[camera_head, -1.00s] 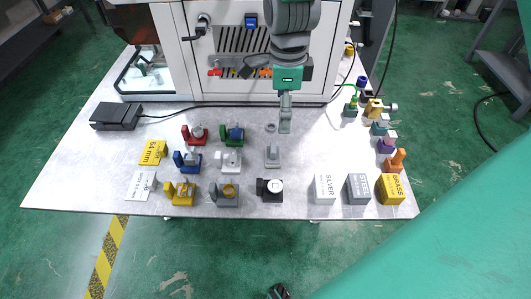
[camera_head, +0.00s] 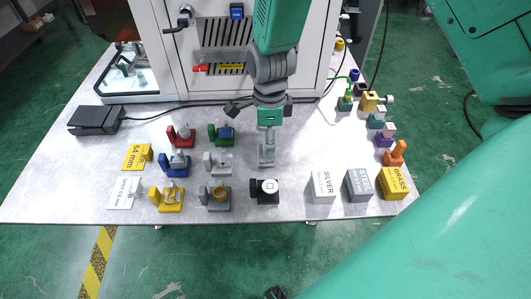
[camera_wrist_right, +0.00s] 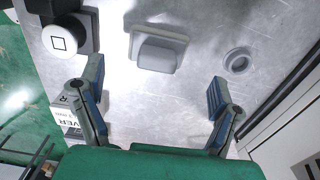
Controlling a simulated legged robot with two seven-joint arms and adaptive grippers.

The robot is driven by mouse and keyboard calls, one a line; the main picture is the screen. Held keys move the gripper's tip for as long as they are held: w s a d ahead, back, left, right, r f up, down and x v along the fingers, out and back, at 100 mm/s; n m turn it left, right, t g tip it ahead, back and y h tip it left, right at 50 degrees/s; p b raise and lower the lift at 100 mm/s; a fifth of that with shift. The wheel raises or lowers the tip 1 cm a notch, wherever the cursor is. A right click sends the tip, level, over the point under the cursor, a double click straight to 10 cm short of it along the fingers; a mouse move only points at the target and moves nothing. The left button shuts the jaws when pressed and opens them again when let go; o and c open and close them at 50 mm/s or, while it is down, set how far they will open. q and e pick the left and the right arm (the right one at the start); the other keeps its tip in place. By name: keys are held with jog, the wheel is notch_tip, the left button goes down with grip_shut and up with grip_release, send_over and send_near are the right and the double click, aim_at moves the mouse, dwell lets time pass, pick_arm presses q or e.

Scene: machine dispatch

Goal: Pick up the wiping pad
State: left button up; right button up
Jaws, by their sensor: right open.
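A grey block with a rounded raised top, which looks like the wiping pad (camera_wrist_right: 158,50), lies on the table in the right wrist view. In the head view the grey piece (camera_head: 266,160) is partly hidden by my right gripper (camera_head: 267,138). My right gripper also shows in the wrist view (camera_wrist_right: 155,85), its two fingers spread wide and nothing between them. The block lies beyond the fingertips in that view, between their lines, and is not gripped. My left gripper is not in view.
A black base with a white round top (camera_head: 266,188) stands just in front. Colored fixtures, such as the yellow one (camera_head: 168,199), stand left. Silver (camera_head: 322,186), steel (camera_head: 359,186) and brass (camera_head: 393,184) boxes stand right. The white machine (camera_head: 175,60) rises behind.

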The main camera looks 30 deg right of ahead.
jog(key=f, duration=0.4)
jog(key=shift+a+f, duration=0.3)
jog(key=shift+a, duration=0.1)
jog(key=shift+c, duration=0.3)
jog(key=c, duration=1.2)
notch_tip(320, 180, up, 10)
jog(key=shift+r+p, duration=0.1)
jog(key=shift+p, duration=0.3)
jog(key=o, duration=0.5)
jog(key=c, duration=0.4)
jog(key=shift+o, duration=0.2)
